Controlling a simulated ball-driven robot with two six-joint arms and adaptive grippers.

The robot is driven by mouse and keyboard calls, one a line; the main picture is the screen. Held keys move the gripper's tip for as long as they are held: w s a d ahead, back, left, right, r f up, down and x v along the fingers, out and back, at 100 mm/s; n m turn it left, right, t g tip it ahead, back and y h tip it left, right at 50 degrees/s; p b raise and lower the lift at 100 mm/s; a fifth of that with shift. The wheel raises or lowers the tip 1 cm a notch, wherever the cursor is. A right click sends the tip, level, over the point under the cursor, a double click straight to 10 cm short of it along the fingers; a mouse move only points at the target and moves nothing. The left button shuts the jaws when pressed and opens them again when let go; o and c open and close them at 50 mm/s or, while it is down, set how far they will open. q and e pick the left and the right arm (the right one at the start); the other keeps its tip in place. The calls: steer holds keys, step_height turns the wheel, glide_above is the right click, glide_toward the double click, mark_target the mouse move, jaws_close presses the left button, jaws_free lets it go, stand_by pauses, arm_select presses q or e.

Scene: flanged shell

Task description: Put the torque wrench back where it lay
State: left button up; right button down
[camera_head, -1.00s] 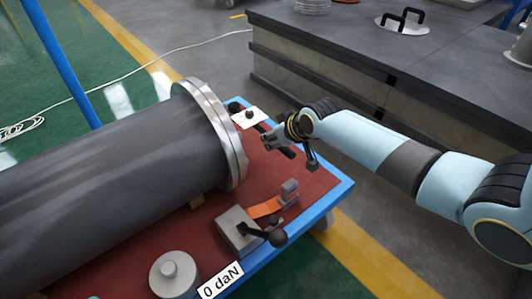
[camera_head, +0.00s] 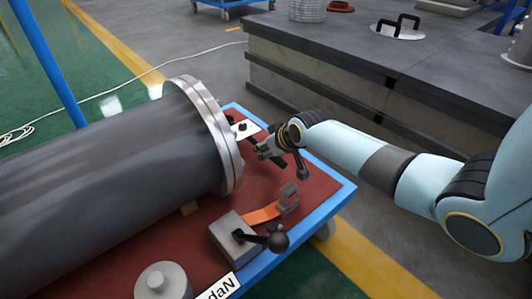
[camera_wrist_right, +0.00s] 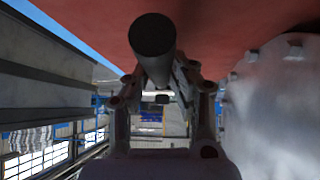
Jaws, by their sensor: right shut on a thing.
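My right gripper (camera_head: 268,150) is shut on the torque wrench, low over the red top of the cart, just right of the flange. In the right wrist view the wrench shows as a dark round bar (camera_wrist_right: 153,38) between the fingers (camera_wrist_right: 153,85), its end towards the camera. In the head view the wrench is small and dark against the gripper, so its full length is hard to make out. The grey shell (camera_head: 105,185) lies on the cart with its bright flange (camera_head: 222,140) facing the gripper. My left gripper is out of view.
A white plate (camera_head: 250,129) with dark parts lies beyond the gripper. The blue cart edge (camera_head: 335,208) is at right; a dark bench (camera_head: 330,75) stands behind.

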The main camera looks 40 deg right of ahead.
steer(key=shift+w, duration=0.15)
steer(key=c, duration=1.1)
jaws_free()
steer(key=shift+f, duration=0.15)
